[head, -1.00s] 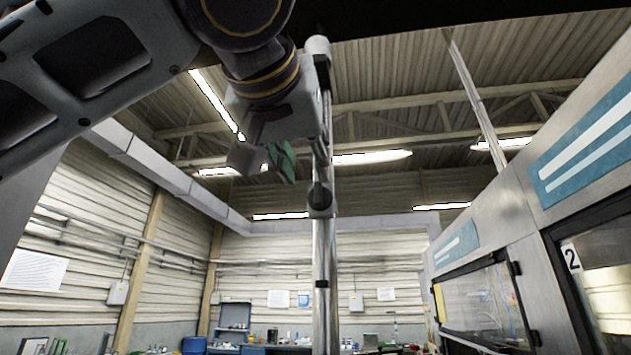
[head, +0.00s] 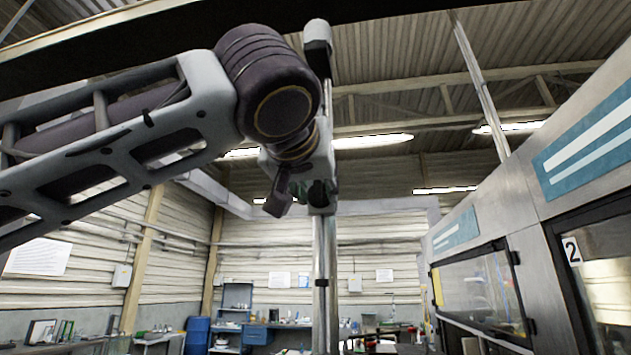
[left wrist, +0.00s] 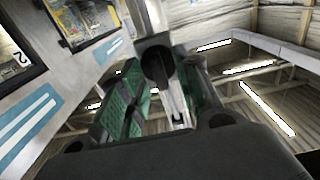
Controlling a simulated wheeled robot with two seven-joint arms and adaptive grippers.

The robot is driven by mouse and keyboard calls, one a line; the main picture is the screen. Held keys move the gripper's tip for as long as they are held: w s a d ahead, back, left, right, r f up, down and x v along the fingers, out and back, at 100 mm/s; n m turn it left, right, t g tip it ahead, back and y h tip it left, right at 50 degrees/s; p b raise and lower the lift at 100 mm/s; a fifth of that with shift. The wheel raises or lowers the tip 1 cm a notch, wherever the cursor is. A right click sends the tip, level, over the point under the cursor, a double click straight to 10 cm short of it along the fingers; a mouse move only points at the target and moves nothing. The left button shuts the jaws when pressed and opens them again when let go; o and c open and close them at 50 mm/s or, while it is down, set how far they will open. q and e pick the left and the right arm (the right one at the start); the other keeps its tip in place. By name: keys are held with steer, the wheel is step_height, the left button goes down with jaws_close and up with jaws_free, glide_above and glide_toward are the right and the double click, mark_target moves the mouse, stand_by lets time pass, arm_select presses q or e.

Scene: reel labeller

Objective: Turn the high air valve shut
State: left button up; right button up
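The air valve (head: 323,207) is a grey fitting with a dark part on a tall vertical metal pole, mostly hidden by my left gripper in the head view. In the left wrist view, the valve's dark round part (left wrist: 156,64) shows between my fingers. My left gripper (head: 298,194) is at the valve's height, in front of it. In the left wrist view my left gripper (left wrist: 163,98) has its green-padded fingers apart, one on each side of the valve. I cannot tell whether they touch it. My right gripper is not in view.
The pole (head: 325,260) runs up past my left wrist to a dark-and-white cap. A large grey machine (head: 510,240) with windows and blue panels stands at the right. Workbenches and a blue barrel (head: 197,333) are far back. Open air lies between pole and machine.

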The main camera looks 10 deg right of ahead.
arm_select(q)
steer(key=shift+c, duration=0.5)
jaws_close()
